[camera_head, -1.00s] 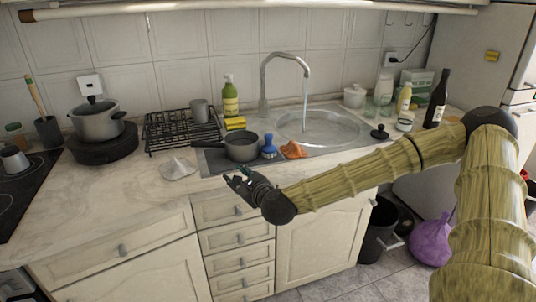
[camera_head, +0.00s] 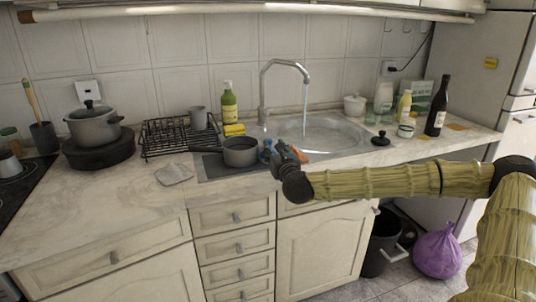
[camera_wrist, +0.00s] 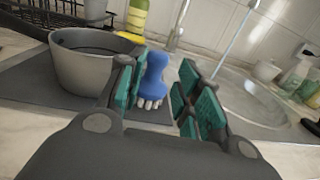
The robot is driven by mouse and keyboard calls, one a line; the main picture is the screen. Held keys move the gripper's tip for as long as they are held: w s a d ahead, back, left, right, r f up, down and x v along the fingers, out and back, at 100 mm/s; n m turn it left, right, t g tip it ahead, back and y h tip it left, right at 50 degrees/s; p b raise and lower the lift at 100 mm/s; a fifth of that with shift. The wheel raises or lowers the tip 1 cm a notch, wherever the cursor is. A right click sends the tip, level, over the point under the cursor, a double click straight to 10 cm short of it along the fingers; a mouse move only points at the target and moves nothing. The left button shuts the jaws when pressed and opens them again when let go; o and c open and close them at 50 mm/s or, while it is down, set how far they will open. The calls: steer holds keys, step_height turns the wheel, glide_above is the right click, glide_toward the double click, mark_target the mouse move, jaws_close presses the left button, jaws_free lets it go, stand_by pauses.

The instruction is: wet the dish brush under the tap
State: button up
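The dish brush (camera_head: 266,150) has a blue handle and stands on the dark mat in front of the sink. In the wrist view the brush (camera_wrist: 155,72) is upright, white bristles down, between and beyond the finger pads. My gripper (camera_wrist: 157,80) is open and empty, its teal-padded fingers either side of the brush in the picture; I cannot tell if they touch it. In the head view my gripper (camera_head: 278,154) partly hides the brush. The tap (camera_head: 284,64) arches over the sink (camera_head: 345,141), and water (camera_head: 305,98) runs from its spout.
A grey saucepan (camera_head: 240,152) stands close left of the brush. An orange cloth (camera_head: 304,156) lies right of it, partly hidden by my gripper. A dish rack (camera_head: 165,139), green bottle (camera_head: 229,104) and yellow sponge (camera_head: 235,130) are behind. The left counter front is mostly clear.

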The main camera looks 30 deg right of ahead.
mark_target(270, 143)
steer(key=shift+p+x, duration=0.4)
steer(key=shift+x, duration=2.8)
steer(key=shift+a+f, duration=0.1)
steer(key=shift+a, duration=0.05)
jaws_close()
